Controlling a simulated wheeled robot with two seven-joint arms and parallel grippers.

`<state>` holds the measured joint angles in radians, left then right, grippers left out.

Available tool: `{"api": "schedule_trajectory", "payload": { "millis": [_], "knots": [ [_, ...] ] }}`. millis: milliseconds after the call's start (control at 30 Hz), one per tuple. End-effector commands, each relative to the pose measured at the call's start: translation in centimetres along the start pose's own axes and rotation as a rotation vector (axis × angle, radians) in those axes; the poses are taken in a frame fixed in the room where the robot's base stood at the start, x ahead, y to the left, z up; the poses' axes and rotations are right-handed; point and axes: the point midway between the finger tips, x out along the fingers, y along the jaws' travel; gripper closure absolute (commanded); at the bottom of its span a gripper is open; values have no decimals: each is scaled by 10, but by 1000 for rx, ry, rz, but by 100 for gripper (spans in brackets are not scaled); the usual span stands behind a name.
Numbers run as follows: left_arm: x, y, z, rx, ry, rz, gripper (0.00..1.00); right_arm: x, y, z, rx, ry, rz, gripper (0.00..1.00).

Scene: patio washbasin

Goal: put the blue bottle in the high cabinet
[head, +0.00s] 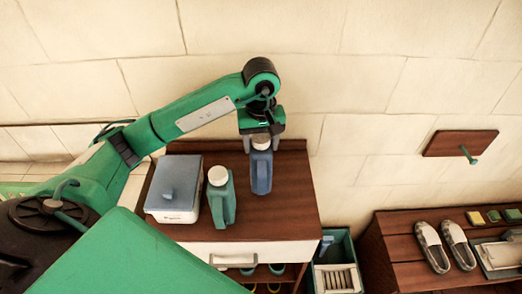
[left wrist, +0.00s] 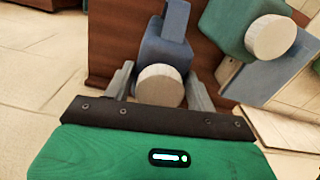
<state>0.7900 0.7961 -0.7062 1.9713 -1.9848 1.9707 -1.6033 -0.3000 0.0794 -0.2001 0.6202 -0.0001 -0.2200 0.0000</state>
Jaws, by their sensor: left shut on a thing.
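The blue bottle (head: 261,172) with a white cap is upright at the back of a brown cabinet top in the head view. My left gripper (head: 262,137) comes down from above and is shut on the bottle near its cap. In the left wrist view, the bottle (left wrist: 165,50) sits between the two fingers of my left gripper (left wrist: 160,85). I cannot tell whether its base touches the top. No high cabinet can be made out in these views. My right gripper is not in view.
A green bottle (head: 221,198) with a white cap and a white box with a blue-grey lid (head: 174,188) stand left of the blue bottle on the brown top (head: 295,190). A bin (head: 337,265) and a bench with shoes (head: 440,250) are at the right.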

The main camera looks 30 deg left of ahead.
Motion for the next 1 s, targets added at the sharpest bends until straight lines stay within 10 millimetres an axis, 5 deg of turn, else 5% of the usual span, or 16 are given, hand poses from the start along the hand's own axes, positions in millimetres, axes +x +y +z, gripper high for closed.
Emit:
{"api": "schedule_trajectory", "payload": {
  "millis": [433,833,867,1000],
  "knots": [
    [36,0,0,0,0,0,100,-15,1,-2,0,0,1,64],
    [42,0,0,0,3,2,100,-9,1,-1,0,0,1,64],
    [42,0,0,0,1,0,42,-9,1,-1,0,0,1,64],
    [41,0,0,0,1,0,21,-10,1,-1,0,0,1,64]
  ]
}}
